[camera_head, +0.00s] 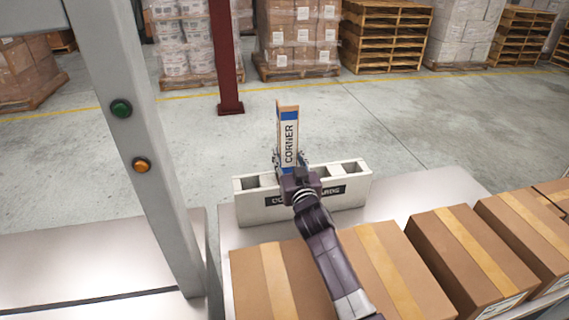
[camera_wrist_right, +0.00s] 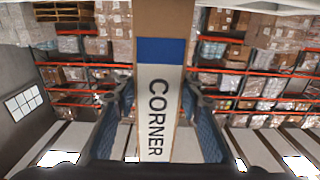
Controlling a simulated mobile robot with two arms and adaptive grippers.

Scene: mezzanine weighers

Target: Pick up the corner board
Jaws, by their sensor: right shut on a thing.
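The corner board (camera_head: 288,138) is a tall narrow brown piece with a blue band and a white label reading CORNER. It stands upright above the grey slotted holder (camera_head: 350,188) in the head view. In the right wrist view the corner board (camera_wrist_right: 158,100) fills the middle between the two fingers. My right gripper (camera_head: 290,162) is shut on it, one finger on each side. In the wrist view my right gripper (camera_wrist_right: 160,105) shows the same hold. The board's lower end is hidden behind my gripper, so I cannot tell whether it is still in the holder. My left gripper is not in view.
Several taped cartons (camera_head: 470,255) line the front and right of the metal table (camera_head: 405,205). A grey post (camera_head: 135,130) with a green and an amber button stands at left. Behind the table are open floor, a red column (camera_head: 225,60) and pallets (camera_head: 385,40).

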